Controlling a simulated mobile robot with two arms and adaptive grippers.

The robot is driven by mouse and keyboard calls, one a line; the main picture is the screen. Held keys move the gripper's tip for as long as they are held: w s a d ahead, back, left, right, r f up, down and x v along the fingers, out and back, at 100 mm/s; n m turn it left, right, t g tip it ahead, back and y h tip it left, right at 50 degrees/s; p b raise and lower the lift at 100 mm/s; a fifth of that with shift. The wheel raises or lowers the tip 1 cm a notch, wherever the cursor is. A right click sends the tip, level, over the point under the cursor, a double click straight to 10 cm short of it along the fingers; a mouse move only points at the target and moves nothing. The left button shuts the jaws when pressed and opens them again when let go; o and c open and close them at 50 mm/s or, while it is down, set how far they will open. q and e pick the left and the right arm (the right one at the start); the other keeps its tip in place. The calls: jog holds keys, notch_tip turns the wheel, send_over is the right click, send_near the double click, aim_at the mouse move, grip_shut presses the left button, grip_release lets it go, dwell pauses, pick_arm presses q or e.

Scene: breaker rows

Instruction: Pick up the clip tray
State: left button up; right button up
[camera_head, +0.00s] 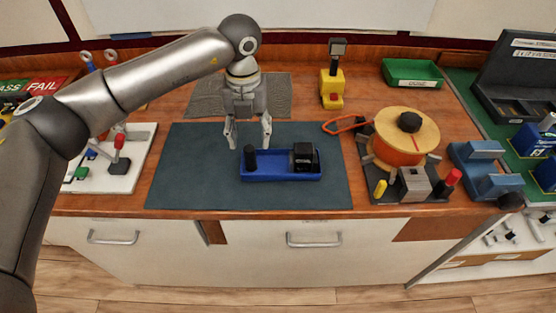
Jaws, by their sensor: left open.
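A blue tray (283,176), which looks like the clip tray, lies on the dark mat (190,180) at the front middle of the bench. A black upright cylinder (250,158) stands at its left end, and a black block (305,157) sits at its right end. My left gripper (249,146) points down above the mat at the tray's left end. Its two fingers are apart with nothing between them, and they look clear of the tray. My right gripper is not in view.
A cable spool (407,132) on a dark base stands to the right, with an orange loop (343,125) beside it. A yellow tool (332,88) and a green bin (412,73) are behind. A white switch board (125,170) is at the left. The mat around the tray is clear.

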aim_at(250, 148)
pick_arm(q)
notch_tip(250, 148, down, 2)
jog(key=shift+f, duration=0.1)
jog(key=shift+w+a+f+p, duration=0.1)
jog(key=shift+f+p, duration=0.45)
jog(key=shift+p, duration=0.05)
notch_tip(250, 148, down, 4)
jog(key=shift+w+a+r+p, duration=0.1)
jog(key=shift+w+r+p, duration=0.1)
jog(key=shift+p, duration=0.5)
jog(key=shift+f, duration=0.4)
jog(key=shift+c, duration=0.3)
jog(key=shift+r, duration=0.1)
grip_shut()
